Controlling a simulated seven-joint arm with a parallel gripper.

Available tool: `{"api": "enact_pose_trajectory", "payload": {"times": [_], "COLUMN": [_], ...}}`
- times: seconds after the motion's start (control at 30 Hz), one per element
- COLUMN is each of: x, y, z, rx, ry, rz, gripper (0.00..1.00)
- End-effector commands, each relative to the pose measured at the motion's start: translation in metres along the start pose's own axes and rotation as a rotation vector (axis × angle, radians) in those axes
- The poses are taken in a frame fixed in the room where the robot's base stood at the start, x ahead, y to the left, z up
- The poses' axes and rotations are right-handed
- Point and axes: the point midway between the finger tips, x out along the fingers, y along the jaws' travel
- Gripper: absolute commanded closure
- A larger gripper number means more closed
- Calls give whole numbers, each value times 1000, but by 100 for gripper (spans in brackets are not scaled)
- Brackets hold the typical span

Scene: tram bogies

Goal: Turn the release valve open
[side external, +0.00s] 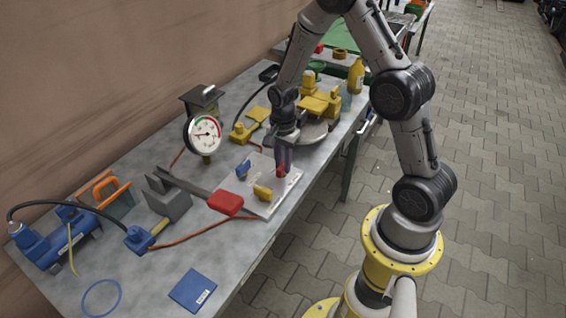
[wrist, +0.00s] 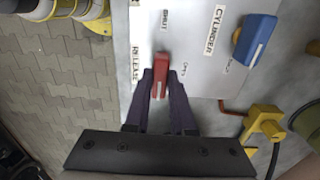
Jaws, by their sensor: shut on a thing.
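The release valve's red handle (wrist: 161,66) stands on a pale plate (wrist: 194,75), next to the "RELEASE" label. In the wrist view a "SHUT" label lies above it and an "OPEN" label to its right. My gripper (wrist: 160,88) is shut on the handle's near end, one dark finger on each side. In the side view my gripper (side external: 283,164) points down at the red handle (side external: 281,171), which is partly hidden by the fingers. The handle runs nearly straight up and down in the wrist view.
A blue handle (wrist: 253,40) by the "CYLINDER" label and a yellow handle (side external: 262,193) share the plate. A red-gripped lever (side external: 225,203) lies left of it. A pressure gauge (side external: 203,134) stands behind.

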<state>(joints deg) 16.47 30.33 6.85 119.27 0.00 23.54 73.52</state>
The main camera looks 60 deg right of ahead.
Motion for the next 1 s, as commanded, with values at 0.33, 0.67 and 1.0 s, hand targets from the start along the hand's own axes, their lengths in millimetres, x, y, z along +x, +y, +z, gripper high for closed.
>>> {"api": "enact_pose_trajectory", "payload": {"times": [0.33, 0.67, 1.0], "x": [-1, -1, -1], "y": [0, 0, 0], "z": [0, 0, 0], "rx": [-67, -316, -640], "ry": [0, 0, 1], "rz": [0, -1, -1], "gripper": [100, 100, 100]}}
